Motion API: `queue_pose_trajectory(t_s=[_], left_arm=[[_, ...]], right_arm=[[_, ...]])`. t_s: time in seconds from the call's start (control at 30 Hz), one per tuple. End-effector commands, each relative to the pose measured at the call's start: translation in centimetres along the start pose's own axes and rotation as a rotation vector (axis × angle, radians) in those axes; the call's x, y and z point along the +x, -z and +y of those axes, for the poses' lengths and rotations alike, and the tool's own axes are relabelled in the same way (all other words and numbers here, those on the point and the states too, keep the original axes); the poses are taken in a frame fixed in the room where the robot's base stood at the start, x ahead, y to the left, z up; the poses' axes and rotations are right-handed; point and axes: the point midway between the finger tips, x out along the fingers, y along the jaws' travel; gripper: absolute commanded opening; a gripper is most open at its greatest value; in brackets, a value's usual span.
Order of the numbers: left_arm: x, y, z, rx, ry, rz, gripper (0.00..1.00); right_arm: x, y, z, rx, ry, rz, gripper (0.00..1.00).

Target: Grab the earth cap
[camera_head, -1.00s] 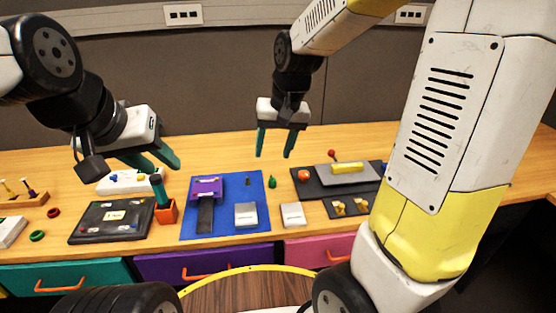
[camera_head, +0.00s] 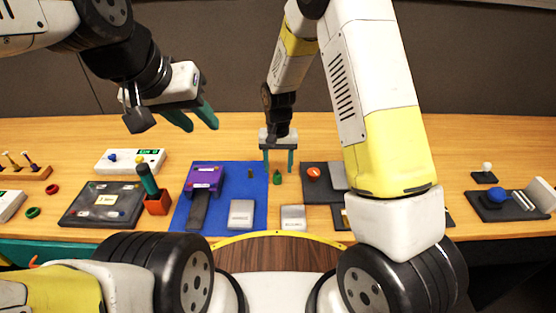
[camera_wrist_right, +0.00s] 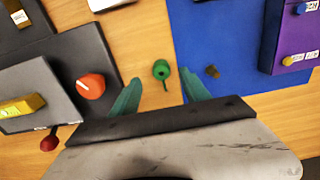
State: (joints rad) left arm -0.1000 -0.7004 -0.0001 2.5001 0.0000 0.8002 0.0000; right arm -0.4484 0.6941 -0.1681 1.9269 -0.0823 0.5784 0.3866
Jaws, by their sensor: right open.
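A small green cap (camera_head: 277,178), which I take to be the earth cap, stands on the wooden table just right of the blue mat. It also shows in the right wrist view (camera_wrist_right: 161,70), with a small hole or loop in its top. My right gripper (camera_head: 278,166) points down above it, open and empty. In the right wrist view the cap lies between the lines of the two green fingers (camera_wrist_right: 158,96), beyond their tips, and looks untouched. My left gripper (camera_head: 200,124) is open and empty, raised over the left part of the table.
The blue mat (camera_head: 259,201) holds a purple device (camera_head: 205,178) and a small dark peg (camera_wrist_right: 212,71). A dark panel with a red-orange knob (camera_wrist_right: 91,86) lies on the cap's other side. A light box (camera_head: 293,217) stands nearer me. Bare wood surrounds the cap.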

Motion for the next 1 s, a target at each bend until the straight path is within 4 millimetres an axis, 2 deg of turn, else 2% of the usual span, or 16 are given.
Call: queue_pose_trajectory(t_s=[0.1,0.2,0.47,0.5,0.77,1.0], left_arm=[[0.0,0.0,0.0,0.0,0.0,0.0,0.36],[0.0,0.0,0.0,0.0,0.0,0.0,0.36],[0.0,0.0,0.0,0.0,0.0,0.0,0.36],[0.0,0.0,0.0,0.0,0.0,0.0,0.36],[0.0,0.0,0.0,0.0,0.0,0.0,0.36],[0.0,0.0,0.0,0.0,0.0,0.0,0.36]], right_arm=[[2.0,-0.3,-0.2,-0.001,-0.002,-0.005,0.55],[3.0,-0.2,-0.2,0.0,-0.001,-0.003,0.55],[3.3,-0.2,-0.3,0.0,0.0,0.0,0.55],[3.3,-0.2,-0.3,0.0,0.0,0.0,0.53],[3.3,-0.2,-0.3,0.0,0.0,0.0,0.02],[3.3,-0.2,-0.3,-0.001,0.0,0.0,0.0]])
